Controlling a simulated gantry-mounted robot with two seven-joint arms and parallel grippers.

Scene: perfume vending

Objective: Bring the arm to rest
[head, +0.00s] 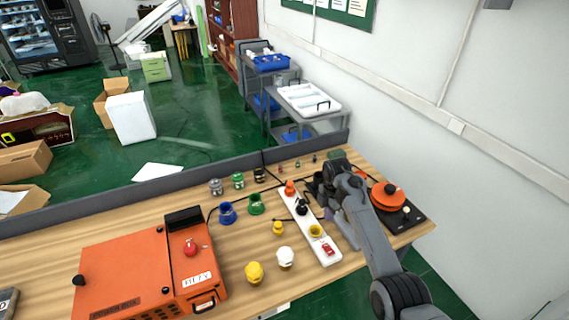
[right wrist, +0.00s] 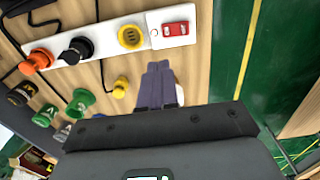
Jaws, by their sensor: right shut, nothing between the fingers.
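My right arm (head: 372,235) comes in from the lower right of the head view and reaches over the right part of the wooden table (head: 150,222). Its gripper (right wrist: 158,68) shows in the right wrist view, with its two grey fingers together and nothing between them. In that view the fingers point toward the white power strip (right wrist: 92,48) and partly cover a white object behind them. In the head view the strip (head: 297,212) lies left of the arm, and the fingertips are hard to make out. My left gripper is not in view.
Orange, black and yellow plugs sit on the strip near its red switch (head: 328,249). Loose yellow (head: 254,272), white (head: 285,257), blue (head: 227,212) and green (head: 255,204) plugs stand left of it. An orange power box (head: 130,265) is further left; an orange round device (head: 388,196) is right.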

